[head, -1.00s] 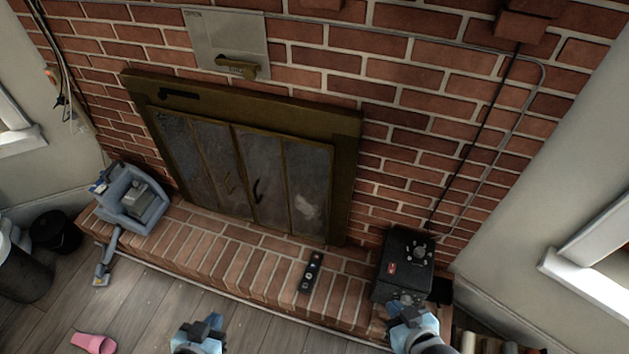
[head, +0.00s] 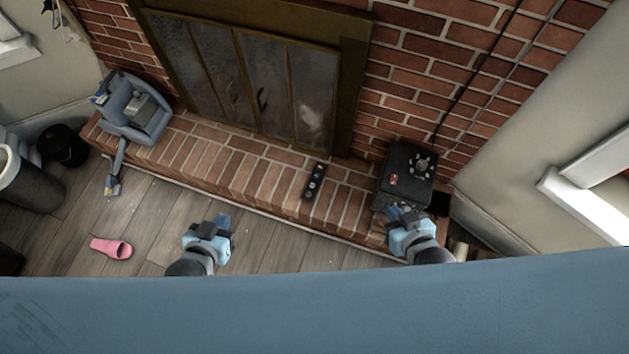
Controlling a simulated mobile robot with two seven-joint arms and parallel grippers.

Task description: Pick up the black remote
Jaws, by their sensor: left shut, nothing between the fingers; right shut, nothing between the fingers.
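The black remote (head: 315,181) lies on the brick hearth (head: 262,181), in front of the fireplace doors. It is long and narrow, with several round pale buttons. My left gripper (head: 222,222) is to the left of the remote and nearer to me, over the wood floor, apart from it and shut with nothing in it. My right gripper (head: 398,214) is to the right of the remote, at the near side of a black box, shut and empty. I cannot tell whether it touches the box.
The black box (head: 407,172) with a dial stands on the hearth right of the remote. A blue-grey container (head: 135,108) sits at the hearth's left end. A pink slipper (head: 111,248) lies on the floor (head: 150,215). Dark bins (head: 63,146) stand at the left.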

